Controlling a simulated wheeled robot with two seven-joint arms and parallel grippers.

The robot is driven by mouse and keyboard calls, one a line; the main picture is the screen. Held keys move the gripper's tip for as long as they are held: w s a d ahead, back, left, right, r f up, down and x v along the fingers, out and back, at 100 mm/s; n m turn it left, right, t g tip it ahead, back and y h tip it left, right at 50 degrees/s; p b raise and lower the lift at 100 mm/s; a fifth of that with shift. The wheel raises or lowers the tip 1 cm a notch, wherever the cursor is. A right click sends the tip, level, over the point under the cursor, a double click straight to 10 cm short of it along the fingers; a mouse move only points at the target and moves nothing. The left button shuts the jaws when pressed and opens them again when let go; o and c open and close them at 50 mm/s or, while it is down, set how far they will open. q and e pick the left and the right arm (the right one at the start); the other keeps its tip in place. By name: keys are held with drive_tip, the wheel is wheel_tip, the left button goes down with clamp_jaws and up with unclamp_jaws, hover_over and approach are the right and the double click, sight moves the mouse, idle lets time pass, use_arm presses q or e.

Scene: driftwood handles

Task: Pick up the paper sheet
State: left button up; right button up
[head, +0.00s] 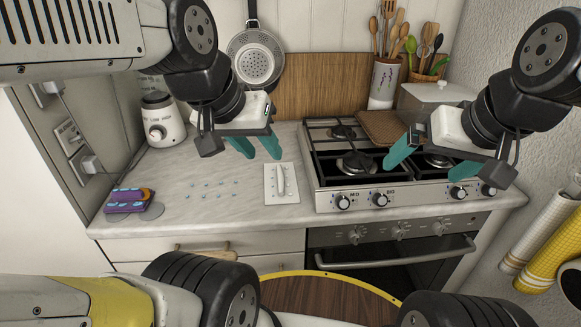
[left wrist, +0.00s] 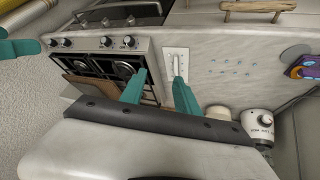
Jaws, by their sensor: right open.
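The paper sheet (head: 270,187) is a small white rectangle flat on the marble counter, left of the stove. A slim pale handle-like piece (head: 281,180) lies lengthwise on it, with small marks around. The sheet also shows in the left wrist view (left wrist: 168,62), partly hidden by a teal finger. My left gripper (head: 264,157) is open and empty, with its teal fingers apart above and behind the sheet. It also shows in the left wrist view (left wrist: 160,76). My right gripper (head: 408,160) is open over the front of the stove, well right of the sheet.
The gas stove (head: 325,180) borders the sheet's right side. Several small blue pieces (head: 205,185) lie on the counter to its left. A purple, orange and blue item (head: 128,200) sits at the far left. A blender (head: 163,125) stands behind. A round wooden top (head: 330,295) is in front.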

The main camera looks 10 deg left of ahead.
use_arm(q)
drive_tip(key=w+f+n+g, duration=0.1)
drive_tip(key=w+g, duration=0.1)
drive_tip(key=w, duration=0.6)
drive_tip(key=n+g+y, duration=0.2)
drive_tip(key=n+g, duration=0.1)
drive_tip(key=g, duration=0.1)
approach(280, 175)
drive_tip(key=shift+s+d+f, duration=0.2)
drive_tip(key=shift+d+f, duration=0.05)
drive_tip(key=f, duration=0.8)
drive_tip(key=shift+w+a+f, duration=0.1)
drive_tip(key=shift+w+f, duration=0.05)
drive_tip(key=shift+w, duration=0.1)
clamp_jaws()
